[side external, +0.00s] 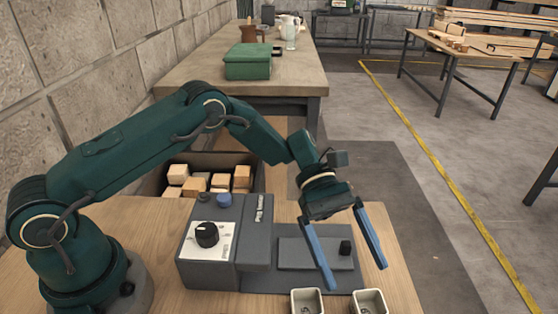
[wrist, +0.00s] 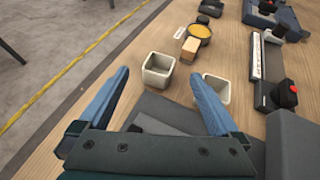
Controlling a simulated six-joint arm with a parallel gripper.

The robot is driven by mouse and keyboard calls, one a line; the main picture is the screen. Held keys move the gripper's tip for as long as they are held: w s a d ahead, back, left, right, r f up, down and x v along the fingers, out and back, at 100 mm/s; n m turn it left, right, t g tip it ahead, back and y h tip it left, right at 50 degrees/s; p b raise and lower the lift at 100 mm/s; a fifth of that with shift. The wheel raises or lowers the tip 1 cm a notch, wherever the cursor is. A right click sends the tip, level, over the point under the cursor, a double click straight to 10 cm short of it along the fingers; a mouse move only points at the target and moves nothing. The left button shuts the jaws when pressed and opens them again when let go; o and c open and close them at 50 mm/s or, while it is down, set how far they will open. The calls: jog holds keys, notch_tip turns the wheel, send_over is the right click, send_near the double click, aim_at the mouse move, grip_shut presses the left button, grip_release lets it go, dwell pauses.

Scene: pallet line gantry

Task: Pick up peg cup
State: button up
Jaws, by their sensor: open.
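Two small square cream cups stand side by side at the bottom of the side view, one on the left (side external: 293,303) and one on the right (side external: 354,302). The wrist view also shows them, one on the left (wrist: 154,80) and one on the right (wrist: 222,97). Small dark contents show inside them in the side view; I cannot tell which one is the peg cup. My gripper (side external: 356,276) has two blue fingers spread wide and empty, above and behind the cups. In the wrist view the left cup lies ahead between my fingertips (wrist: 160,75), apart from them.
A grey device with a black knob (side external: 207,235) and a flat grey plate (side external: 313,253) lies behind the cups. In the wrist view, a wooden block (wrist: 190,48), a yellow-topped round container (wrist: 199,31) and a red-knobbed device (wrist: 284,95) stand beyond. A bin of wooden blocks (side external: 211,160) is behind.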

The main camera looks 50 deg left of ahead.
aim_at(364, 293)
jog(key=shift+x, duration=2.45)
grip_shut()
